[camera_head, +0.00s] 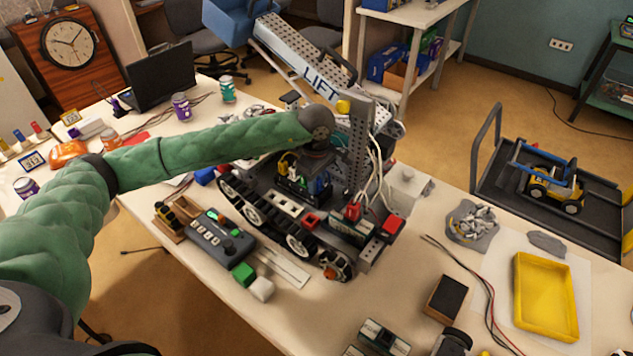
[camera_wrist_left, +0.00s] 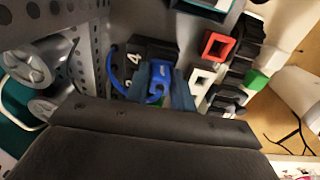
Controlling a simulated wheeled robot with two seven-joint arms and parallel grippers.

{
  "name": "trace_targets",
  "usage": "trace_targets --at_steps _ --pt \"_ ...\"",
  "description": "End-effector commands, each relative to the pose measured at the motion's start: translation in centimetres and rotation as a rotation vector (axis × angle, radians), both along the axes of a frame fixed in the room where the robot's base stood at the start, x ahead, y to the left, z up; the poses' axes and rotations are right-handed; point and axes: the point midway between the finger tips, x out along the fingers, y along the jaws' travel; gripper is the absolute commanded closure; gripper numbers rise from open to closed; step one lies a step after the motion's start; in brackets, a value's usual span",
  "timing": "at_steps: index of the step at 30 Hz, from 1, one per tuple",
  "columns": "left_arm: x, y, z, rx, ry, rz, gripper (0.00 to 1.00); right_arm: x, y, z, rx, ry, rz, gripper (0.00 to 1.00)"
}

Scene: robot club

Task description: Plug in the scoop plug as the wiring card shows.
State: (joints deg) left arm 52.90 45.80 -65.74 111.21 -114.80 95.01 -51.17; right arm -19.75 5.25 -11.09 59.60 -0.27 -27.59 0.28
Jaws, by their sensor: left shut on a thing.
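My left gripper (camera_head: 309,176) reaches down over the tracked robot (camera_head: 290,215) in the middle of the table. In the left wrist view its fingers (camera_wrist_left: 163,88) are shut on a blue plug (camera_wrist_left: 158,76) with a blue cable looping to the left. The plug is at a black socket block (camera_wrist_left: 138,62) with white numbers, of which 4 reads clearly; whether it is seated I cannot tell. The block also shows in the head view (camera_head: 296,188), partly hidden by the gripper. The robot's arm (camera_head: 305,68) is labelled LIFT. I cannot identify the wiring card for sure. My right gripper is not in view.
A red square part (camera_wrist_left: 217,46) and a white one (camera_wrist_left: 201,78) lie close beside the fingers. A perforated upright (camera_head: 358,145) with loose cables stands right of the gripper. A control box (camera_head: 222,236) is in front, and a yellow tray (camera_head: 545,295) lies at right.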

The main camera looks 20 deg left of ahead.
Motion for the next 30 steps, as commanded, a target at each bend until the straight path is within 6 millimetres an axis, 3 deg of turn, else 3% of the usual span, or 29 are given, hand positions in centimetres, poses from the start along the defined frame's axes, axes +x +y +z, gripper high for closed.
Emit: trace_targets --at_steps 30 --pt "-0.14 0.00 -0.35 0.001 0.004 -0.001 1.00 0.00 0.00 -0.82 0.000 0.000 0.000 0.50"
